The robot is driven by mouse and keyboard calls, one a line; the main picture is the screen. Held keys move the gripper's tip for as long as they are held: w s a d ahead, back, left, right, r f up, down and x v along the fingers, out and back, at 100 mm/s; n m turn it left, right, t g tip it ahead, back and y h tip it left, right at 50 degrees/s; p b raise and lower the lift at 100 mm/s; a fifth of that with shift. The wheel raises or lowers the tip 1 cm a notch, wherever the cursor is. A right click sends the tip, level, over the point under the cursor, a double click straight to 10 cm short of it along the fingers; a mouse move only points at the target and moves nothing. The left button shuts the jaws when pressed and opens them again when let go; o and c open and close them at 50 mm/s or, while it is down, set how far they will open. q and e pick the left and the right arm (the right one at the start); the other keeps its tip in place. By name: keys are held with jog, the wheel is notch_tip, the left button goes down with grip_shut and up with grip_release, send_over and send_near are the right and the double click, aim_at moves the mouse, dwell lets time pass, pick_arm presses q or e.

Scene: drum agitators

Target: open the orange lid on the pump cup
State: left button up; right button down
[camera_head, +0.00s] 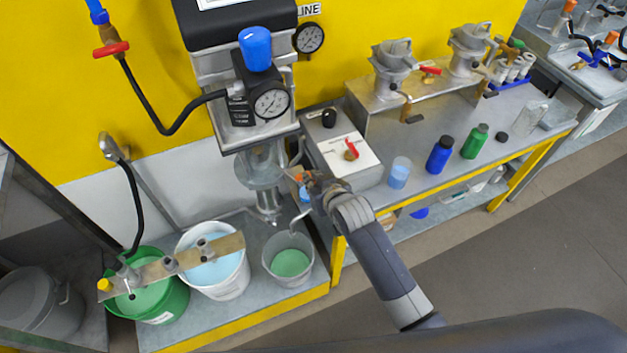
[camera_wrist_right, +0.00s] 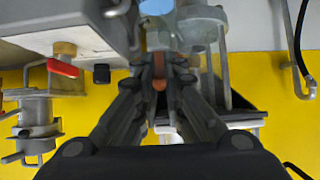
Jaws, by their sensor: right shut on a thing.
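The orange lid (camera_head: 299,177) shows as a small orange patch beside the pump under the gauge, mostly hidden by my right gripper (camera_head: 311,185). In the right wrist view my right gripper (camera_wrist_right: 165,75) has its fingers closed together around the orange part (camera_wrist_right: 159,84), which shows as a narrow strip between the fingertips. The pump cup itself is largely hidden; a small bluish piece (camera_head: 304,194) shows just below the gripper. I cannot tell whether the lid is tilted. My left gripper is not in view.
The grey metal pump (camera_head: 262,168) stands close left of the gripper. Blue (camera_head: 440,154) and green (camera_head: 475,141) bottles stand on the bench.

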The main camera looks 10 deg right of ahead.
jog(key=c, duration=1.6)
grip_release()
jog(key=v, duration=1.2)
